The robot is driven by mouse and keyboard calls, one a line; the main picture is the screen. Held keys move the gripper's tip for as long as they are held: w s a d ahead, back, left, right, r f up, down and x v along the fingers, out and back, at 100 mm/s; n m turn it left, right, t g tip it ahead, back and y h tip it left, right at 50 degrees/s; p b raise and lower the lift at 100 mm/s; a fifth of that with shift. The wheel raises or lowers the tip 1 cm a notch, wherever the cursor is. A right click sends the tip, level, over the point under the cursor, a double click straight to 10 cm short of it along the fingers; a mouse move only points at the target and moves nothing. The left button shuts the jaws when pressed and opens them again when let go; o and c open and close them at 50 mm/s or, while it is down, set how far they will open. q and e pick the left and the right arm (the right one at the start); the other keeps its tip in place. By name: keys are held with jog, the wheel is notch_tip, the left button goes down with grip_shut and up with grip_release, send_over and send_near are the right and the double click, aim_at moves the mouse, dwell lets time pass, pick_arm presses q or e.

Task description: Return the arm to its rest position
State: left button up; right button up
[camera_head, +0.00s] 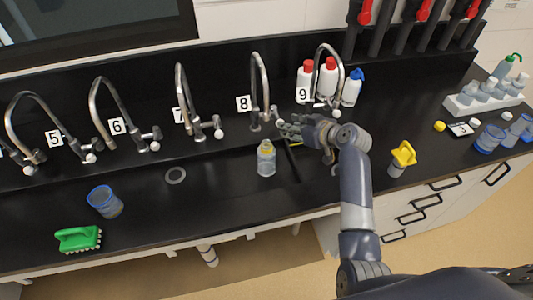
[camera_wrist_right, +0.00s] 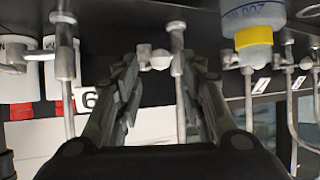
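My right arm comes in from the right, and its gripper (camera_head: 290,128) hangs over the black bench near the taps marked 8 and 9. In the right wrist view the gripper (camera_wrist_right: 160,80) is open, with its two fingers apart. The picture there is upside down, and a metal tap (camera_wrist_right: 178,85) shows beyond the gap; nothing is held. A bottle with a yellow band (camera_head: 266,158) stands upright just in front and left of the gripper, apart from it. It also shows at the top right of the wrist view (camera_wrist_right: 253,18). My left gripper is out of view.
Several curved taps line the back, including tap 7 (camera_head: 181,95) and tap 8 (camera_head: 259,85). Capped wash bottles (camera_head: 328,78) stand behind tap 9. A blue-rimmed beaker (camera_head: 105,202) and green brush (camera_head: 78,239) are at left; a yellow-topped container (camera_head: 402,158) is right of my arm.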

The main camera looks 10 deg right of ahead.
jog(key=shift+p+v, duration=0.35)
jog(key=shift+v, duration=0.55)
jog(key=shift+a, duration=0.1)
